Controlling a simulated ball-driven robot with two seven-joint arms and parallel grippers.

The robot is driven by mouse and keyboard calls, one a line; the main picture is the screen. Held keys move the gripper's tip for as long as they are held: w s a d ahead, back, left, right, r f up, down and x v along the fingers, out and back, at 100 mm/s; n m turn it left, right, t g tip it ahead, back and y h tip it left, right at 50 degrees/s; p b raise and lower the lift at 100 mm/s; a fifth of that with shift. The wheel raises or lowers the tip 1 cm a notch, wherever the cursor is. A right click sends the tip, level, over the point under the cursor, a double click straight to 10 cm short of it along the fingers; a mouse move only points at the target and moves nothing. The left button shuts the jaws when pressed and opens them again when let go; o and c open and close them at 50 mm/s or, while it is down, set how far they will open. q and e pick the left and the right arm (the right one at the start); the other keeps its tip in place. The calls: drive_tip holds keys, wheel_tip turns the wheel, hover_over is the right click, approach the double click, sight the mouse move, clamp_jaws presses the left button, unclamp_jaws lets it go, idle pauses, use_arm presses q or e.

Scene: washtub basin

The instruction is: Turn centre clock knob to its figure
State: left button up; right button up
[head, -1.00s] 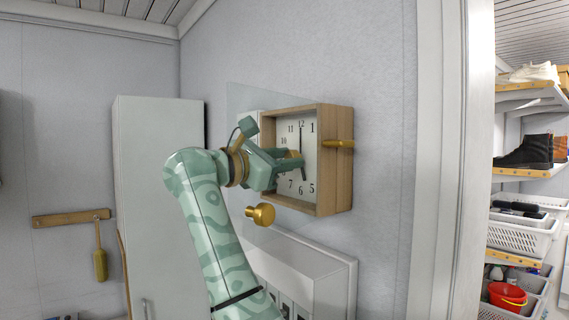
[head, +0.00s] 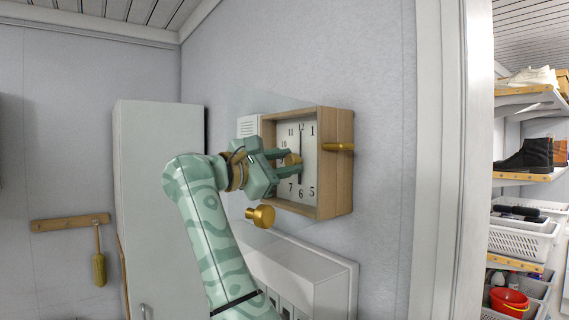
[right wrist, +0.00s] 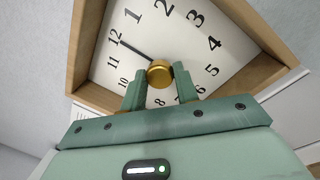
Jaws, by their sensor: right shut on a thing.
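The wooden-framed clock (head: 333,185) hangs on the grey wall, its white face towards my right arm. The brass centre knob (head: 293,159) also shows in the right wrist view (right wrist: 160,72). My right gripper (head: 288,162) is shut on this knob, one green finger on each side in the wrist view (right wrist: 159,88). A long dark hand (right wrist: 134,51) points to about 12. In the head view a short dark hand (head: 299,174) points down, about at 6; its inner end is hidden by the gripper. My left gripper is not in view.
A brass knob (head: 261,215) sits at the lower left of the clock, and a brass peg (head: 339,147) sticks out at its right side. A white cabinet (head: 155,190) stands left, a white box (head: 300,275) below. Shelves with shoes are through the doorway at right.

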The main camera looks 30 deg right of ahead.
drive_tip(key=o, duration=1)
drive_tip(key=shift+c, duration=0.2)
drive_tip(key=shift+a, duration=0.1)
drive_tip(key=s+a+f+b, duration=0.1)
drive_tip(key=s+a+b, duration=0.1)
drive_tip(key=a, duration=1.4)
drive_tip(key=shift+f+b, duration=0.25)
drive_tip(key=shift+b, duration=0.25)
